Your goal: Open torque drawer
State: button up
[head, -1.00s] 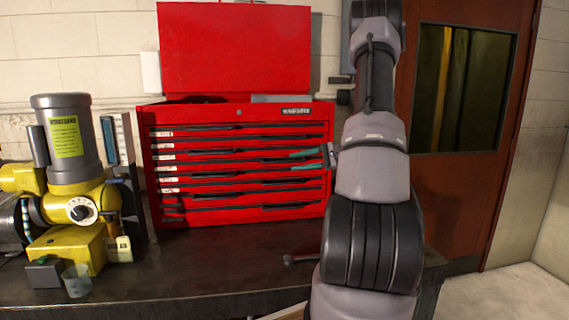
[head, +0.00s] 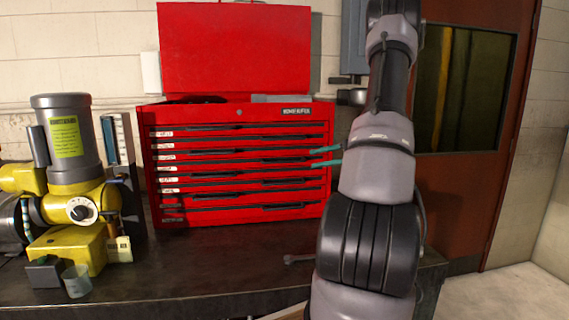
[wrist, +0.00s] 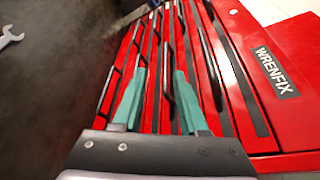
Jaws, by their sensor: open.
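A red tool chest (head: 238,215) with several shallow drawers stands on the dark bench, its top lid raised. The drawers carry black pulls and small white labels at their left ends, too small to read, so I cannot tell which is the torque drawer. All drawers look shut. My gripper (head: 327,157) has two green fingers, spread apart and empty, in front of the right side of the middle drawers. In the wrist view my gripper (wrist: 158,88) points at the drawer fronts (wrist: 205,85), with pulls near and between the fingers. I cannot tell whether they touch.
A yellow and grey motor (head: 72,150) with a label stands at the left of the bench (head: 190,265). A small clear cup (head: 77,281) sits before it. A wrench (head: 298,259) lies on the bench, also in the wrist view (wrist: 10,38). The bench front is mostly clear.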

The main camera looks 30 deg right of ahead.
jog(key=shift+s+d, duration=0.1)
jog(key=shift+d, duration=0.05)
dwell(0.4)
jog(key=v, duration=1.1)
jog(key=shift+r, duration=0.15)
